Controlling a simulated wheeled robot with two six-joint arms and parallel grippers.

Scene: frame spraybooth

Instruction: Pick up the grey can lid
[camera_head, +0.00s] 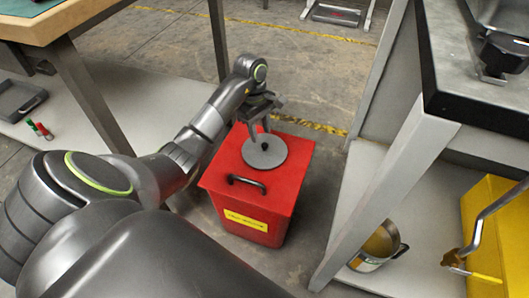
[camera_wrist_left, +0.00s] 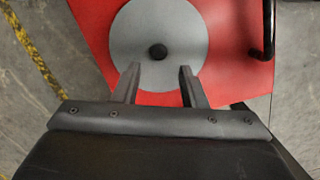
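The grey can lid (camera_head: 265,156) is a flat round disc with a small dark knob at its middle. It lies on top of the red bin (camera_head: 243,215). In the left wrist view the lid (camera_wrist_left: 180,32) fills the upper middle, and its knob (camera_wrist_left: 158,51) sits just beyond the fingertips, between their lines. My left gripper (camera_head: 259,131) is over the lid, pointing down. In the left wrist view the gripper (camera_wrist_left: 159,72) is open, with nothing between its fingers. I cannot tell the exact height of the fingertips above the lid. My right gripper is not in view.
A workbench (camera_head: 75,18) stands left, and a dark-topped bench (camera_head: 440,60) stands right. A metal pot (camera_head: 378,248) and a yellow container (camera_head: 490,225) are on the right lower shelf. Open floor lies behind the bin.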

